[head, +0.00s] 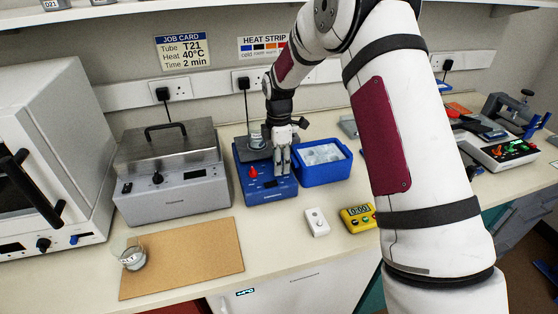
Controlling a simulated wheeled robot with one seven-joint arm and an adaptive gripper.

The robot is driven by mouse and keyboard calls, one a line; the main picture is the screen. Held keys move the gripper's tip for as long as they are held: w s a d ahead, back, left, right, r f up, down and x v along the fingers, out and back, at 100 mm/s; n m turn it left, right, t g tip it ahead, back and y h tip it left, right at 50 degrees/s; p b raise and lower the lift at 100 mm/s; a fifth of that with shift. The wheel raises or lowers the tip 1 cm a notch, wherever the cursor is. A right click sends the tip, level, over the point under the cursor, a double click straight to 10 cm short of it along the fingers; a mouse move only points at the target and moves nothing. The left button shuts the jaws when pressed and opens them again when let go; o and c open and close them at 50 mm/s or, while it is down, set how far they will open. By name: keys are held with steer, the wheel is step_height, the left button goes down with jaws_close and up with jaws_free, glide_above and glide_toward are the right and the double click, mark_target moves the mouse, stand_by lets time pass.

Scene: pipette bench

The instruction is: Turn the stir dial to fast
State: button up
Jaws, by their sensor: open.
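A blue stirrer unit (262,193) stands on the bench in the middle of the head view. A red dial (253,172) shows on the left of its front panel. My gripper (281,171) points down over the right part of that panel, just right of the red dial. Its jaws are open. The gripper covers part of the panel, so I cannot make out a second dial, any dial markings or contact. A small vessel (256,140) stands on the unit's top, partly behind the gripper.
A blue ice tub (325,175) sits close to the right of the stirrer unit. A grey lidded bath (172,190) stands to its left. A beaker (133,257) stands on a brown board (190,260).

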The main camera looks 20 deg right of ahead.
jaws_close()
